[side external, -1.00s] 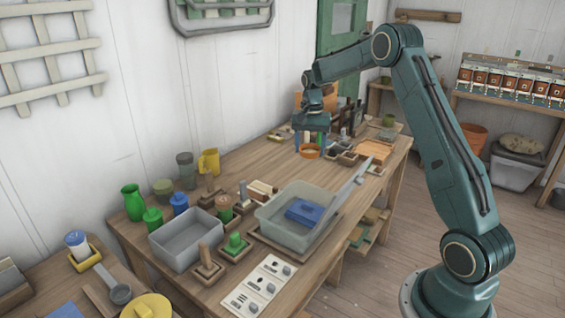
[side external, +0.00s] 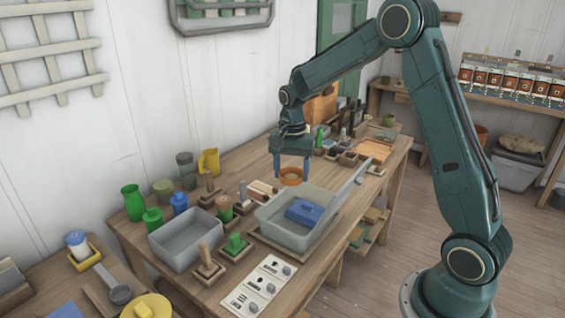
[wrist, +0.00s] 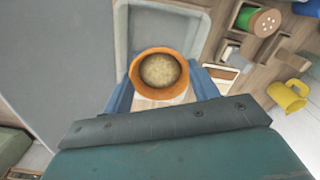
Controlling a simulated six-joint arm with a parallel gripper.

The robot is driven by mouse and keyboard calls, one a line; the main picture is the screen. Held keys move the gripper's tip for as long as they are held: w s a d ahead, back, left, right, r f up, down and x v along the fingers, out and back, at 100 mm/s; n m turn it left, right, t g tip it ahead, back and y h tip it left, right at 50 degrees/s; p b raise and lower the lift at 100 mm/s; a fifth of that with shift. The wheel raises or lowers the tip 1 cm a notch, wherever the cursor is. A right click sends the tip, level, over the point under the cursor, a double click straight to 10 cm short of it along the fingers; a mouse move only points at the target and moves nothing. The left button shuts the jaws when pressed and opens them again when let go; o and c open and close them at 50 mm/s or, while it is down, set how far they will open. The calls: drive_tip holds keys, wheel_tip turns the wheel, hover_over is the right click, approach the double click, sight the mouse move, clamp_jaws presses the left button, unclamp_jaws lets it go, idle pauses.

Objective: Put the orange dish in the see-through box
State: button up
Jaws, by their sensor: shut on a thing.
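The orange dish (side external: 291,177) is a small round bowl. In the wrist view the dish (wrist: 159,52) shows a brownish, speckled inside. My gripper (side external: 292,176) is shut on the dish, with a blue finger on each side, and holds it near the back edge of the see-through box (side external: 268,214). In the wrist view the box (wrist: 123,35) lies just beyond the dish. The box stands open on the table with a blue block (side external: 304,211) inside. Its clear lid (side external: 350,190) stands tilted up at the right side.
A grey open bin (side external: 186,240) stands left of the box. A white switch panel (side external: 259,286) lies in front. Small trays and an orange tray (side external: 373,150) are at the back right.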

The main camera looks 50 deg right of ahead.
wheel_tip(320, 180, down, 15)
drive_tip(key=shift+f, duration=0.15)
idle(0.4)
drive_tip(key=shift+f, duration=0.1)
drive_tip(key=shift+f, duration=2.05)
drive_tip(key=o, duration=1)
drive_tip(key=shift+f, duration=0.1)
drive_tip(key=shift+c, duration=0.2)
wheel_tip(320, 180, up, 12)
